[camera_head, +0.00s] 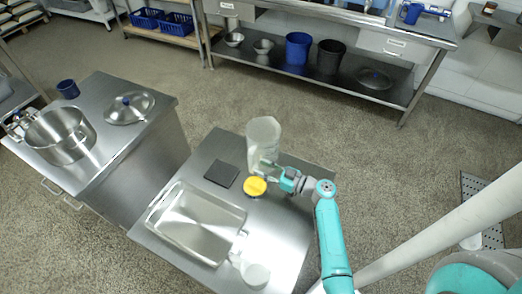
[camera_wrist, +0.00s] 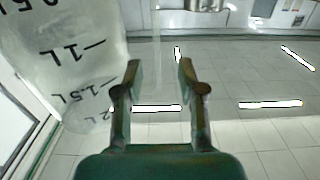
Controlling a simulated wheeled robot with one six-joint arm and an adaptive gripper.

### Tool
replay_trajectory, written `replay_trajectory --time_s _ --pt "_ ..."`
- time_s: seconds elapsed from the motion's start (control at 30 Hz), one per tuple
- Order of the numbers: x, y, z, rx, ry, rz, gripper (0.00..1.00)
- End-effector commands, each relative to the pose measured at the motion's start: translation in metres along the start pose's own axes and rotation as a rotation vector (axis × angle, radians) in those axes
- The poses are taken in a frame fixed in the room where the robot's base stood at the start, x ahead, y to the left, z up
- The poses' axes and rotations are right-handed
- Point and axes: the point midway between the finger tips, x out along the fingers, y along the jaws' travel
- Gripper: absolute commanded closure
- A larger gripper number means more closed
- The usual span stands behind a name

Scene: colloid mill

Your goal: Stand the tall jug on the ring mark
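The tall jug (camera_head: 263,138) is translucent and looks upright near the back of the steel table. I cannot tell whether its base touches the table. My gripper (camera_head: 268,173) is at the jug's lower part, coming from the right. In the wrist view the jug (camera_wrist: 62,55) fills the upper left, its litre marks upside down. My gripper's two fingers (camera_wrist: 157,68) stand apart there, to the right of the jug's wall, with a clear gap between them. I cannot tell whether a clear handle lies in that gap. I cannot make out the ring mark.
On the steel table (camera_head: 287,222) are a dark square pad (camera_head: 221,173), a round yellow item (camera_head: 255,187), a large tray (camera_head: 160,216) and a whitish cup (camera_head: 256,274). A second steel cabinet at left bears a pot (camera_head: 62,148) and a lid (camera_head: 129,107).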

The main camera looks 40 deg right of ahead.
Motion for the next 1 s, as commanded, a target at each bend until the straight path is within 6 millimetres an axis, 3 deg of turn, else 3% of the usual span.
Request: replay_trajectory --time_s 0.17,0.5,0.77,0.8,0.93,1.0 --pt "0.011 0.000 0.001 0.001 0.000 -0.001 0.60" --pt "0.053 0.003 0.004 0.001 0.000 -0.001 0.60" --pt "0.056 0.003 0.004 0.001 0.000 0.001 0.60" --pt "0.056 0.003 0.004 0.001 0.000 0.001 0.63" --pt "0.056 0.003 0.004 0.001 0.000 0.001 0.95" --pt "0.056 0.003 0.004 0.001 0.000 0.001 1.00"
